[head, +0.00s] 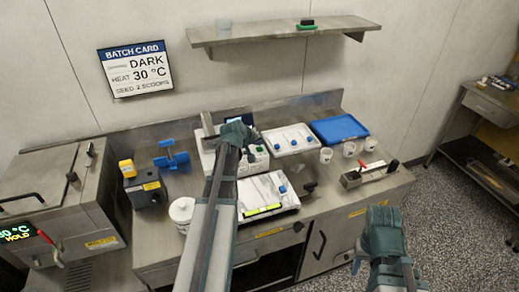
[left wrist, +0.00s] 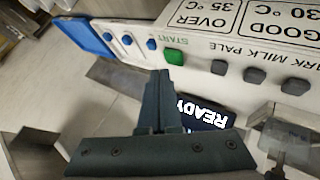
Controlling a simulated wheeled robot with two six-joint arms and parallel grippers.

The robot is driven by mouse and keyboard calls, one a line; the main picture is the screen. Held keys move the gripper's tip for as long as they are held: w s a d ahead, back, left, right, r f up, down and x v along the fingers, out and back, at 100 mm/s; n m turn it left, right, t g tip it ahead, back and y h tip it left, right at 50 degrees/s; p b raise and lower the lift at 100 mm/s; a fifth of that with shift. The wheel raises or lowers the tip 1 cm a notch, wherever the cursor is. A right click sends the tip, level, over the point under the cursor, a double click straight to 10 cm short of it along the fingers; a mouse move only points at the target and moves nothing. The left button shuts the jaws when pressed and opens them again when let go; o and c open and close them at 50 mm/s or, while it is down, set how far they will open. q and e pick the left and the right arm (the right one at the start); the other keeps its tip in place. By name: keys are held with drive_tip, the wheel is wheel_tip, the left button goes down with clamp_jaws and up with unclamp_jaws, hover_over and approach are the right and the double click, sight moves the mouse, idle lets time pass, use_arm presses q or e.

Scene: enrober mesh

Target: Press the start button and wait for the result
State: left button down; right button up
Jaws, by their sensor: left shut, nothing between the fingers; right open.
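A green start button (left wrist: 174,57), beside the word START, sits on a pale panel in the left wrist view. Grey buttons (left wrist: 255,75) and blue knobs (left wrist: 151,44) also show there. A dark display (left wrist: 203,113) reads READY. My left gripper (left wrist: 161,74) is shut and empty, its fingertips close to the green button; I cannot tell whether they touch. In the head view my left gripper (head: 236,130) is over the white device (head: 255,160) and hides part of it. My right gripper (head: 382,217) is open and empty, in front of the bench.
A batch card (head: 137,70) reads DARK, 30 °C. The oven display (head: 16,236) shows HOLD.

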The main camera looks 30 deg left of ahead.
sight(259, 150)
use_arm(q)
drive_tip(key=shift+f, duration=0.1)
idle(0.5)
drive_tip(key=shift+f+b, duration=0.3)
drive_tip(key=shift+b, duration=0.15)
drive_tip(key=shift+f+b, duration=0.4)
drive_tip(key=shift+f, duration=0.05)
idle(0.4)
drive_tip(key=shift+r, duration=0.2)
drive_tip(key=shift+r+p, duration=0.7)
drive_tip(key=shift+p, duration=0.15)
wheel_tip(259, 150, up, 5)
drive_tip(key=p, duration=0.5)
